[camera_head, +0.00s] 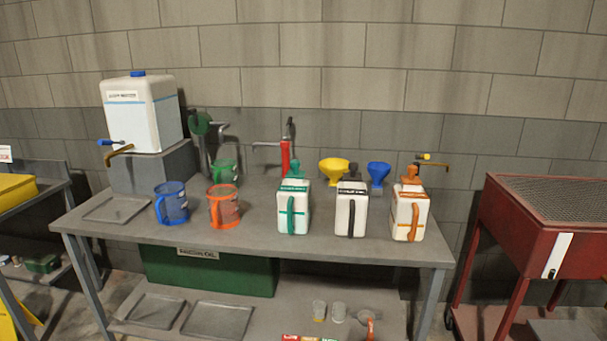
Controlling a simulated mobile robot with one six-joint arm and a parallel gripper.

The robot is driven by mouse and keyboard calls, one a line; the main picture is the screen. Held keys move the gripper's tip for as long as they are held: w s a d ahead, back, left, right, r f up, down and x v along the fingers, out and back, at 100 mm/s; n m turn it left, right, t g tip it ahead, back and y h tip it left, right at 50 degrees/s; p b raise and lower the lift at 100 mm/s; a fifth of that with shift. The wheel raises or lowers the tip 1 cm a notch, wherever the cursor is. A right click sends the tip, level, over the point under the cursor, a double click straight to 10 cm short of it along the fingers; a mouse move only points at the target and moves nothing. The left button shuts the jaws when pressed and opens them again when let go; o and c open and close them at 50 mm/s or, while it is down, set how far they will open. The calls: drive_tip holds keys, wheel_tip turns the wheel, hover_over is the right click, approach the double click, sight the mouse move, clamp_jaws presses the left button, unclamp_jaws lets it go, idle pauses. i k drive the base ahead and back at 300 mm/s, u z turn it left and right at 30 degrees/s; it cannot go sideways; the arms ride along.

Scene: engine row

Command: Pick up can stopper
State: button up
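Three white cans stand upright in a row on the grey table (255,203). The can with a green handle (300,212) has a green stopper (295,170) on top. The can with a black handle (345,216) has a dark stopper (353,171) on top. The can with an orange handle (405,214) has an orange stopper (411,173) on top. I cannot tell which stopper the task names. My gripper is not in view.
Blue (171,204) and orange (223,206) jugs stand left of the cans, with a green jug (224,173) behind. Yellow (334,170) and blue (379,172) funnels stand behind the cans. A white tank (142,112) stands back left. A red cart (545,225) is at right.

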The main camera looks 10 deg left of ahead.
sight(295, 173)
drive_tip(key=z, duration=4.3)
drive_tip(key=i, duration=0.1)
drive_tip(key=u, duration=3.1)
drive_tip(key=i, duration=1.1)
drive_tip(key=u, duration=4.3)
drive_tip(key=i, duration=0.1)
drive_tip(key=z, duration=2.1)
